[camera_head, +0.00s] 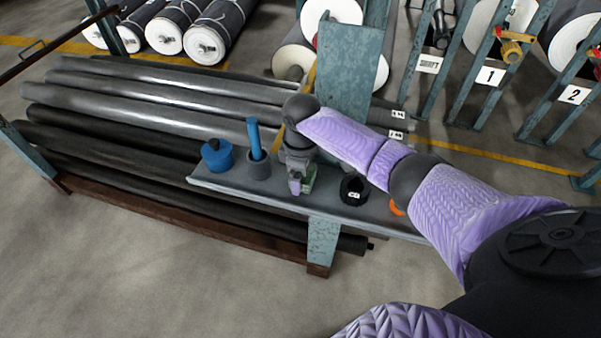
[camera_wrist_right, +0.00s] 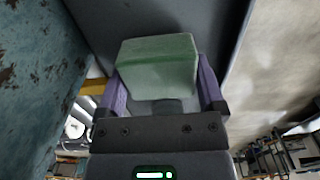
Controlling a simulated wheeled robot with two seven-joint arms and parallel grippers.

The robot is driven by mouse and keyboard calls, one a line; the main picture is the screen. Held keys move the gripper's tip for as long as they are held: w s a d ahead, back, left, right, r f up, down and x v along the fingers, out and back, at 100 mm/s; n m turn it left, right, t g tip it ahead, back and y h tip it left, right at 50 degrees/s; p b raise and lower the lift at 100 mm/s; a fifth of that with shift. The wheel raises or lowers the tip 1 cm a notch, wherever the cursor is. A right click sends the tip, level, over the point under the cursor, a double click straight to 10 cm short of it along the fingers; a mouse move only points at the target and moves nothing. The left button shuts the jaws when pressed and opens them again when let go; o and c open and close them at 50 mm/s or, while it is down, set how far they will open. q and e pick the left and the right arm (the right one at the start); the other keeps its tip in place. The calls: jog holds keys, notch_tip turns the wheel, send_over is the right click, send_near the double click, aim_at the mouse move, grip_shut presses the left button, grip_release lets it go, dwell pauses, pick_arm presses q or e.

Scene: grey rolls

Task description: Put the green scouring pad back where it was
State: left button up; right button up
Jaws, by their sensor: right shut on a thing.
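The green scouring pad (camera_wrist_right: 158,66) is a pale green block between the two purple fingers of my right gripper (camera_wrist_right: 165,90) in the right wrist view. The fingers are shut on it. In the head view my right gripper (camera_head: 296,186) points down over the narrow grey shelf (camera_head: 225,178), and a little of the green pad (camera_head: 309,178) shows beside it. I cannot tell whether the pad touches the shelf. My left gripper is not in view.
On the shelf, a blue canister (camera_head: 217,155) and a grey cup (camera_head: 258,165) with a blue stick stand left of the gripper. A black ring (camera_head: 354,190) and an orange item (camera_head: 397,208) are to its right. A teal post (camera_head: 343,75) rises behind; long rolls (camera_head: 150,110) lie at left.

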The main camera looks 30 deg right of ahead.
jog(key=shift+f, duration=0.2)
jog(key=o, duration=0.9)
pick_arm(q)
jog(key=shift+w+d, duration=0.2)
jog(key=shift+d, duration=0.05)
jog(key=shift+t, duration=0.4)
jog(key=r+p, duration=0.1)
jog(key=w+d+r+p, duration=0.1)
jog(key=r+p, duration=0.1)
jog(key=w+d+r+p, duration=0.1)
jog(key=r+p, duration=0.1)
pick_arm(e)
notch_tip(320, 180, up, 12)
jog(key=shift+r, duration=0.25)
